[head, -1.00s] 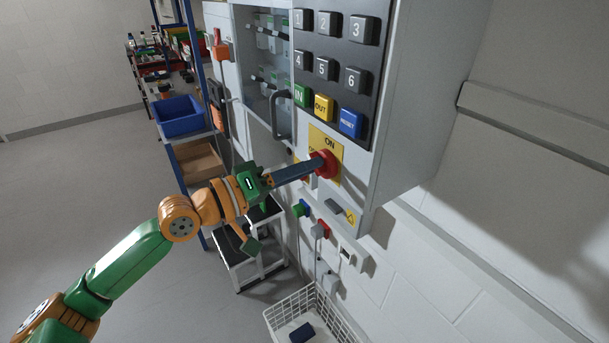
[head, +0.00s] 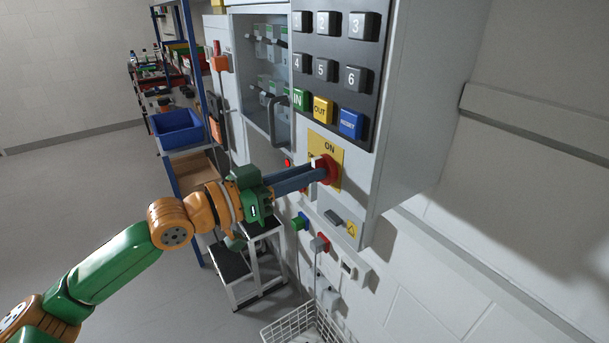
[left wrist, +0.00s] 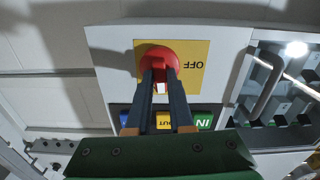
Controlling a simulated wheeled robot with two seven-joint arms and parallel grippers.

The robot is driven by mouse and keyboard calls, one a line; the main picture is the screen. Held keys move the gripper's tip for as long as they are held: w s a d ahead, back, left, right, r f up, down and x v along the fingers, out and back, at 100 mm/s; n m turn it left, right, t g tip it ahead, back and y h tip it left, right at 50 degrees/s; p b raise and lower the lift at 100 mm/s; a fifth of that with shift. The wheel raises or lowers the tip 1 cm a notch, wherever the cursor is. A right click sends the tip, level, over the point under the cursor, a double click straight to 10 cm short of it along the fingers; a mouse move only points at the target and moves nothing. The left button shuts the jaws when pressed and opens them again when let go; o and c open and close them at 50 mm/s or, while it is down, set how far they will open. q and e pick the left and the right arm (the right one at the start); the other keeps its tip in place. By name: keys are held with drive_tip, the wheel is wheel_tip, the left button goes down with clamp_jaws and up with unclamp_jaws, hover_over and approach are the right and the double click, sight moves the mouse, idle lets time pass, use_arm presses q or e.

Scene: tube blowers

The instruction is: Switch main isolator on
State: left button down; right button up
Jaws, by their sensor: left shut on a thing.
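The main isolator is a red rotary knob (head: 329,171) on a yellow plate (head: 338,152) on the front of the grey cabinet. "ON" shows on the plate in the head view. In the left wrist view the red knob (left wrist: 160,58) sits on the yellow plate (left wrist: 198,72), where "OFF" reads upside down. My left gripper (head: 318,174) has its two long dark fingers shut on the knob, one on each side. The fingers hide part of the knob and plate. My right gripper is not in view.
Above the knob is a keypad (head: 335,62) with numbered keys and IN, OUT and RESET buttons. A door handle (head: 279,115) sticks out to its left. Green and red plugs (head: 319,242) and a wire basket (head: 301,328) are below. A blue bin (head: 178,129) is on the left shelf.

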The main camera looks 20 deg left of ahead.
use_arm(q)
drive_tip(key=shift+m, duration=0.6)
drive_tip(key=c, duration=0.8)
unclamp_jaws()
drive_tip(key=b+v, duration=0.7)
drive_tip(key=b, duration=0.4)
